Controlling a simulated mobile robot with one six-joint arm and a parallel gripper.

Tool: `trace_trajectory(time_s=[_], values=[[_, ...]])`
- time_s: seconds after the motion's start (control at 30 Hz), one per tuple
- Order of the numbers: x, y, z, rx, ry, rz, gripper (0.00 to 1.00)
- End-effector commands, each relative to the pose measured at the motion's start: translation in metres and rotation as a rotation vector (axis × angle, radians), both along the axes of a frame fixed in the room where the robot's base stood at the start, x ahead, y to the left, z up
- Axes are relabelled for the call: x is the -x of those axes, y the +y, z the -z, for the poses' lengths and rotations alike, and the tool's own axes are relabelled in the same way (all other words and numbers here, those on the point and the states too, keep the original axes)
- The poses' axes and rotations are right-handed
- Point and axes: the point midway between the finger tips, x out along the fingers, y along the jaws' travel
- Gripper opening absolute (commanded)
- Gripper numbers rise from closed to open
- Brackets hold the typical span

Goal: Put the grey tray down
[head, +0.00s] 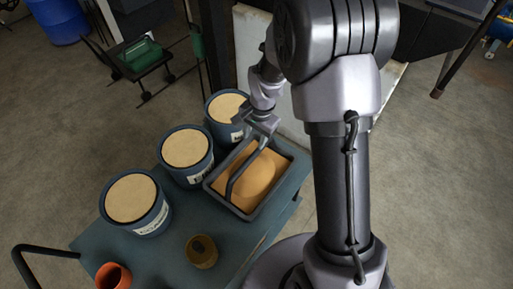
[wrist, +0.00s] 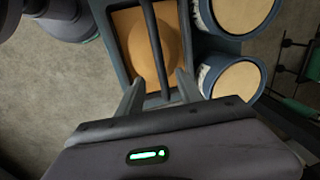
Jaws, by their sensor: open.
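The grey tray (head: 270,190) rests on a teal cart top and holds a tan, mounded filling. A dark bar handle (head: 237,176) arches over it. My gripper (head: 262,125) is just above the far end of the handle, and its jaws are open. In the wrist view, the tray's handle (wrist: 152,45) runs between the two spread fingers of my gripper (wrist: 160,90), with space on each side. The wrist view also shows the tray (wrist: 119,50). My wrist partly hides the tray's far edge in the head view.
Three blue tubs with tan tops, a near one (head: 150,222), a middle one (head: 200,172) and a far one (head: 212,118), line the tray's left side. An orange cup (head: 113,278) and a brown pot (head: 201,252) stand nearer on the cart (head: 175,258). Some bare cart top lies between them.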

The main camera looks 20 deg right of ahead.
Motion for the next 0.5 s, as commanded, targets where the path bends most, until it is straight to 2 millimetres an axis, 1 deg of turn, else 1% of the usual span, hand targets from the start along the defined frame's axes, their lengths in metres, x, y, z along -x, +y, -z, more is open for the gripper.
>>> trace_trajectory(time_s=[0.03, 0.07, 0.1, 0.17, 0.2, 0.23, 0.27, 0.3, 0.33, 0.4, 0.5], values=[[0.005, 0.003, -0.034, 0.002, -0.039, -0.03, 0.43], [0.012, 0.006, -0.056, 0.004, -0.064, -0.056, 0.43], [0.026, 0.01, -0.088, 0.007, -0.1, -0.096, 0.43], [0.055, 0.018, -0.135, 0.013, -0.157, -0.162, 0.43], [0.078, 0.023, -0.161, 0.018, -0.196, -0.208, 0.43], [0.095, 0.026, -0.179, 0.023, -0.226, -0.242, 0.43], [0.114, 0.029, -0.194, 0.029, -0.256, -0.277, 0.43], [0.138, 0.033, -0.21, 0.038, -0.294, -0.321, 0.43], [0.155, 0.036, -0.218, 0.044, -0.321, -0.352, 0.43], [0.19, 0.041, -0.23, 0.057, -0.372, -0.413, 0.43], [0.22, 0.045, -0.235, 0.073, -0.42, -0.47, 0.43]])
